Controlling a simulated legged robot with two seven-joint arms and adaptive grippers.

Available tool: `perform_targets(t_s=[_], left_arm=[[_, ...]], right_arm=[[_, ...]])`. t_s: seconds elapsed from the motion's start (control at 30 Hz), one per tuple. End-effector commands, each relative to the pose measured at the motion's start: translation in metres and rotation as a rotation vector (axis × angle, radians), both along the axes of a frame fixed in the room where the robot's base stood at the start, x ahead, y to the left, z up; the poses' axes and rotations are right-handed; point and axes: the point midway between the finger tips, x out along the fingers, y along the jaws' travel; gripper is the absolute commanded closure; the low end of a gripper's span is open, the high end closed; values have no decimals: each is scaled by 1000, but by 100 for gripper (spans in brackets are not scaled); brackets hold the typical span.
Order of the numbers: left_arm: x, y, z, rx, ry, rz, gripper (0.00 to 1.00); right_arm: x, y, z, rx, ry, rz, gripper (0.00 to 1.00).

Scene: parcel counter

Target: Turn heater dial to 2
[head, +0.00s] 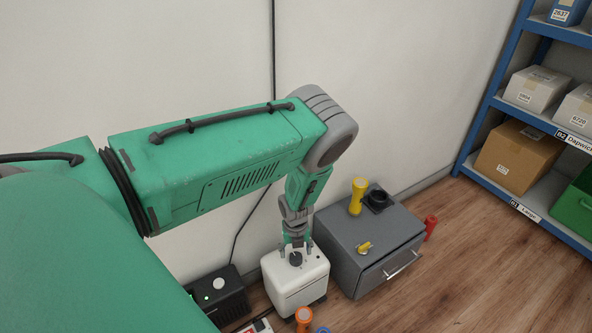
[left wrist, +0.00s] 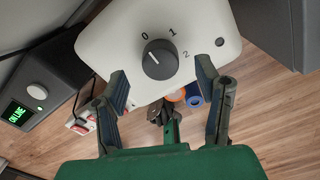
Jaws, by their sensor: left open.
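A white heater box (head: 288,287) stands on the wooden floor, with a dark round dial (head: 295,258) on its top. In the left wrist view the dial (left wrist: 160,60) has the marks 0, 1 and 2 around it, and its white pointer line faces the 0. My left gripper (head: 295,248) points down over the heater. Its fingers are open and apart, one to each side of the dial and a little short of it in the left wrist view. I cannot tell whether a fingertip touches the heater's top.
A grey cabinet (head: 340,262) stands close right of the heater, with a yellow torch (head: 357,195) and a yellow latch (head: 364,247). A black box (head: 232,305) is at left. An orange-topped thing (head: 303,316) stands in front. A blue shelf (head: 492,100) is farther right; floor before it is clear.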

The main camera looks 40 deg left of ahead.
Motion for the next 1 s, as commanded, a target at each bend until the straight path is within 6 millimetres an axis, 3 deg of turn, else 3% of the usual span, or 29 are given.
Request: perform_targets(t_s=[0.03,0.2,0.6,0.77,1.0], left_arm=[[0,0,-13,-1,1,0,42],[0,-1,-31,-1,1,0,42],[0,0,-36,-1,0,1,42],[0,-1,-36,-1,0,1,91],[0,-1,-36,-1,0,-7,91]], right_arm=[[0,0,-8,0,0,0,60],[0,0,-16,0,0,0,60],[0,0,-17,0,0,0,60],[0,0,-18,0,0,0,60],[0,0,-17,0,0,0,60]])
